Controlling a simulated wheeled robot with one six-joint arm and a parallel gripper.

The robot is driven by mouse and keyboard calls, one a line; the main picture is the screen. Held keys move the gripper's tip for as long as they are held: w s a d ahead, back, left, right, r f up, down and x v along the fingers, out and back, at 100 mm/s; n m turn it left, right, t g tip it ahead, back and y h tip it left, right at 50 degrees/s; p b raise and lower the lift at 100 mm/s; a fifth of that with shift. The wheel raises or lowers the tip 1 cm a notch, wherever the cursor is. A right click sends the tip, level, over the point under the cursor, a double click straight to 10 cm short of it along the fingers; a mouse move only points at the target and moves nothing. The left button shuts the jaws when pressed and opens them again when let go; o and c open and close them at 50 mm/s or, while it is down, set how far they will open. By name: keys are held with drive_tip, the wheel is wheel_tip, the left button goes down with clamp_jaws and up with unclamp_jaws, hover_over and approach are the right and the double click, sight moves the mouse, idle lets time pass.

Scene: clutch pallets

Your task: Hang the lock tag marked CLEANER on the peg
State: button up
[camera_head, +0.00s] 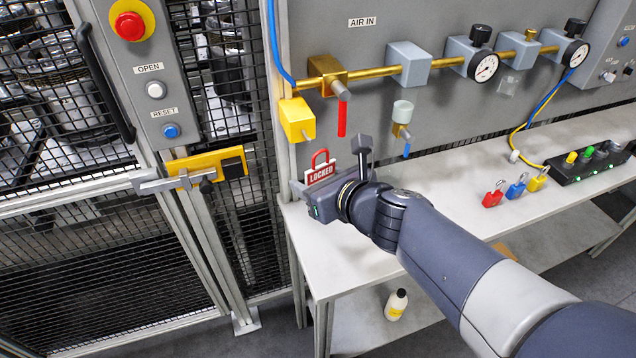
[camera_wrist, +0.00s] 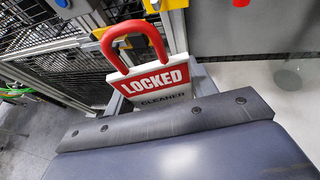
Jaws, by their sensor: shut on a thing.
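The lock tag marked CLEANER (camera_wrist: 160,84) is a red and white padlock-shaped tag with a red loop. In the wrist view it reads LOCKED above CLEANER and stands with its loop up. The tag also shows in the head view (camera_head: 321,174). The fingertips are mostly hidden in the wrist view. I cannot pick out the peg for certain in either view.
A yellow box (camera_head: 297,119) and a red-handled valve (camera_head: 341,112) are on the panel above the tag. A yellow gate latch (camera_head: 207,172) is to the left. Red, blue and yellow padlocks (camera_head: 516,187) stand on the bench (camera_head: 465,190). A bottle (camera_head: 396,304) stands below.

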drive_tip(key=w+a+f+b, duration=0.1)
drive_tip(key=w+a+b, duration=0.1)
drive_tip(key=w, duration=0.5)
drive_tip(key=shift+w+f, duration=0.3)
drive_tip(key=shift+w, duration=0.05)
idle(0.4)
drive_tip(key=shift+a, duration=0.1)
idle(0.5)
drive_tip(key=o, duration=1)
drive_tip(key=shift+o, duration=0.2)
